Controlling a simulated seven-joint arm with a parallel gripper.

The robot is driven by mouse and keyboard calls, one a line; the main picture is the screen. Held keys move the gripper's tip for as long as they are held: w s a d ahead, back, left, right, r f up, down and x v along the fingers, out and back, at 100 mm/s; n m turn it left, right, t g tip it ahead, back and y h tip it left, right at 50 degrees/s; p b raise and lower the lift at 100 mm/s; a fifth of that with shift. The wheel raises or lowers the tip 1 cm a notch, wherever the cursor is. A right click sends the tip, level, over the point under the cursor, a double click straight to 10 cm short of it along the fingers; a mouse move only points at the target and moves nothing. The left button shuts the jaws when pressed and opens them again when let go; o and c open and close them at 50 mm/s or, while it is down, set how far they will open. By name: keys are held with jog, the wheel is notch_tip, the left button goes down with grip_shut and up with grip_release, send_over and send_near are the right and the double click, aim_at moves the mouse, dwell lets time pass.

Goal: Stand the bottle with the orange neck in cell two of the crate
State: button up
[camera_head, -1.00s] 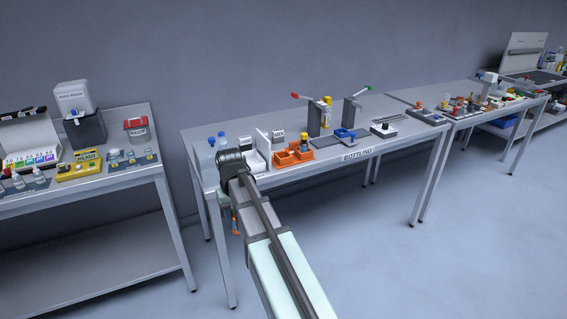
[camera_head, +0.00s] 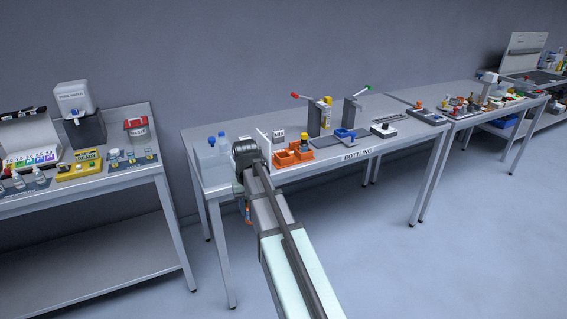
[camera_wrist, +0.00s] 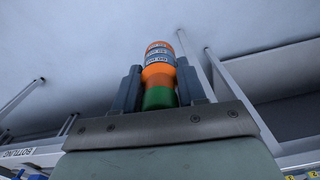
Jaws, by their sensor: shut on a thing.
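My gripper (camera_wrist: 160,72) is shut on a bottle (camera_wrist: 159,76) with an orange neck band, a green part nearest the palm and a banded label. In the head view the bottle (camera_head: 248,215) hangs below my wrist, in front of the table's front edge, with my arm hiding part of the gripper. The orange crate (camera_head: 282,160) stands on the bottling table to the right of my wrist. The other cells look empty, but the cell numbers are too small to read.
Clear bottles with blue caps (camera_head: 222,140) stand at the table's left end. A white panel (camera_head: 263,143) is just behind my wrist. A red-handled press (camera_head: 315,115) and a blue tray (camera_head: 345,135) are right of the crate. The floor in front is clear.

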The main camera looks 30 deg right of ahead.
jog(key=w+d+r+n, duration=0.4)
jog(key=w+d+n, duration=0.2)
jog(key=w+d, duration=0.25)
jog(key=w+d+r+n, duration=0.4)
jog(key=w+d+n, duration=0.3)
jog(key=w+d, duration=0.15)
jog(key=w+d+r+n, duration=0.4)
jog(key=w+d+n, duration=0.2)
jog(key=w+d, duration=0.3)
jog(key=shift+w+a+f, duration=0.15)
jog(key=shift+f, duration=2.35)
jog(key=shift+w+a+f, duration=0.1)
jog(key=shift+a+f, duration=0.05)
jog(key=shift+f, duration=2.35)
jog(key=shift+f, duration=0.1)
jog(key=o, duration=1.1)
